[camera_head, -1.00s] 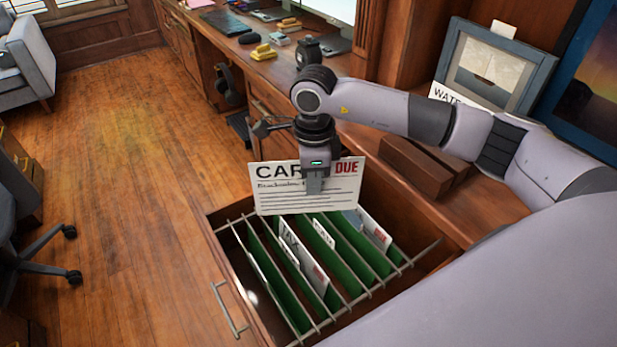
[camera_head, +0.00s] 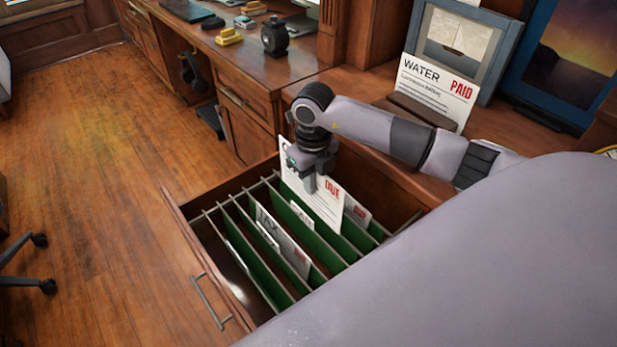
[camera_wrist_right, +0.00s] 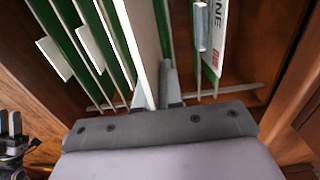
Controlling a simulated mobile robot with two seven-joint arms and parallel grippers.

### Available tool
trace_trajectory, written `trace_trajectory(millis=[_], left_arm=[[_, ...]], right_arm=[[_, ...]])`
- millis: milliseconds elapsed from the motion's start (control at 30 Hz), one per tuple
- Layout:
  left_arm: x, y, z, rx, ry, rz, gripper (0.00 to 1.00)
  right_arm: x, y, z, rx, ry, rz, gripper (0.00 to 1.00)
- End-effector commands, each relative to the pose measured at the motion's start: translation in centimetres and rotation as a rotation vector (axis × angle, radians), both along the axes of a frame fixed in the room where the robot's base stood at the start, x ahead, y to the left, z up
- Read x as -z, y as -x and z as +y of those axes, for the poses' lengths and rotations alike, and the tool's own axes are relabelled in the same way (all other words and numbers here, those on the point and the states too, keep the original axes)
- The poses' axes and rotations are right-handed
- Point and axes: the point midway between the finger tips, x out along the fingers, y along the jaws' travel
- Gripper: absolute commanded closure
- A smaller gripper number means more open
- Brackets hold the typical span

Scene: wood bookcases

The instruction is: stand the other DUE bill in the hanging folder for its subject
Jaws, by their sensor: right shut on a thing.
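My right gripper (camera_head: 309,184) is shut on a white bill (camera_head: 322,203) with a red DUE mark, the one headed CAR. It holds the bill upright over the open drawer, among the green hanging folders (camera_head: 338,241). The bill's lower edge is low beside a folder; I cannot tell which folder it is in. In the right wrist view the bill (camera_wrist_right: 141,42) shows nearly edge-on between the fingers (camera_wrist_right: 153,88), with green folders on both sides. A TAX paper (camera_head: 284,245) stands in a folder to the left.
The open drawer (camera_head: 180,215) has metal rails. Another bill (camera_head: 358,213) with a red mark stands behind the held one; its heading ends in NE in the wrist view (camera_wrist_right: 216,40). A WATER PAID bill (camera_head: 437,88) leans on the desk at the right.

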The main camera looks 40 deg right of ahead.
Motion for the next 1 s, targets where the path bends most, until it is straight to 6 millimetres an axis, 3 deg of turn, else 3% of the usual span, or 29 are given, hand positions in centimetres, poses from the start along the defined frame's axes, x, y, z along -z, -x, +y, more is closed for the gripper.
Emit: trace_trajectory(millis=[1000], left_arm=[[4.9, -0.6, -0.5, 0.008, 0.017, 0.003, 0.63]], right_arm=[[8.4, 0.0, 0.0, -0.004, 0.0, 0.001, 1.0]])
